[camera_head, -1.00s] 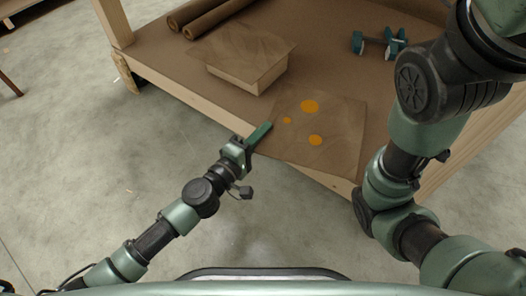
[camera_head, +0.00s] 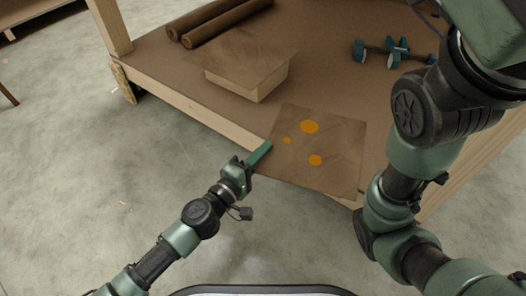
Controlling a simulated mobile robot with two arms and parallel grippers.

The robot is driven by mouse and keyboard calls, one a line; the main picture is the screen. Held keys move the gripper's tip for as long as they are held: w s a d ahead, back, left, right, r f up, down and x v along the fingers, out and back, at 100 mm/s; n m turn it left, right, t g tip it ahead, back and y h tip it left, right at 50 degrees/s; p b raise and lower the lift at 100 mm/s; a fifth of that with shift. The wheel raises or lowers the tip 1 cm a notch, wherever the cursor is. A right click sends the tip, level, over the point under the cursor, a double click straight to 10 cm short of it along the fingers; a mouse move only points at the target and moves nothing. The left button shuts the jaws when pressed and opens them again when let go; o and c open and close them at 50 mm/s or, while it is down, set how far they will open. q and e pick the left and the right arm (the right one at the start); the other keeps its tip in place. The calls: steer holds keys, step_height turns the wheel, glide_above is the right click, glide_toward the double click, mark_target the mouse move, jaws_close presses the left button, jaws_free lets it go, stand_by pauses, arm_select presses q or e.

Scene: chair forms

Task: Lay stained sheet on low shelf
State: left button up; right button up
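The stained sheet (camera_head: 335,142) is brown with orange spots and shows flat at the front edge of the brown-topped table (camera_head: 190,84). Its front part extends past that edge. My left gripper (camera_head: 259,154) is at the sheet's left edge, with its green fingers together on that edge. My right arm comes in from the right; its gripper is out of the frame. I cannot make out the low shelf for certain.
A wooden block or box (camera_head: 250,86) with a brown sheet (camera_head: 240,52) on top stands on the table. Two brown rolls (camera_head: 215,22) lie behind it. Teal-ended clamps or dumbbell-like tools (camera_head: 392,52) lie at the back right. Bare concrete floor (camera_head: 80,170) is at the left.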

arm_select(q)
steer(key=shift+o, duration=0.8)
steer(key=shift+r, duration=0.25)
steer(key=b+v, duration=0.2)
steer(key=v, duration=1)
